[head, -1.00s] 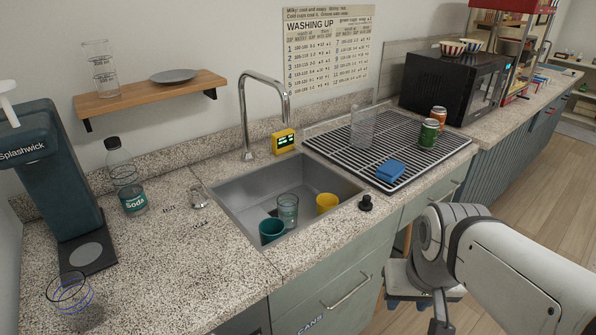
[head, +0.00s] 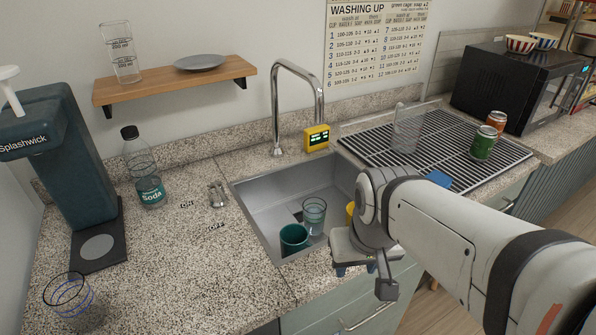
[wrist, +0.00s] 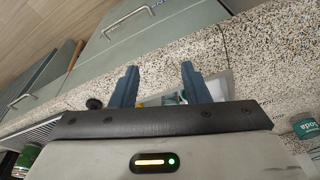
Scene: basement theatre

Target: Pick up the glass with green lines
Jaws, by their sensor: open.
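A clear glass (head: 314,215) stands in the sink, with faint bluish-green bands; I cannot make out whether these are the green lines. Another clear glass (head: 68,296) on the counter at the front left carries dark blue lines. A tall clear glass (head: 121,55) on the shelf has dark markings, and a clear glass (head: 407,128) stands on the drying rack. My gripper (head: 355,270) is just right of the sink's front edge, partly hidden by my arm. In the wrist view my gripper (wrist: 160,85) shows two parted fingers with nothing held, over the counter edge.
The sink (head: 262,203) also holds a teal cup (head: 293,239) and a yellow cup (head: 350,212), mostly hidden by my arm. The faucet (head: 277,110) rises behind it. A soda bottle (head: 146,170) and dispenser (head: 72,165) stand left. Cans (head: 483,142) stand on the rack (head: 380,150).

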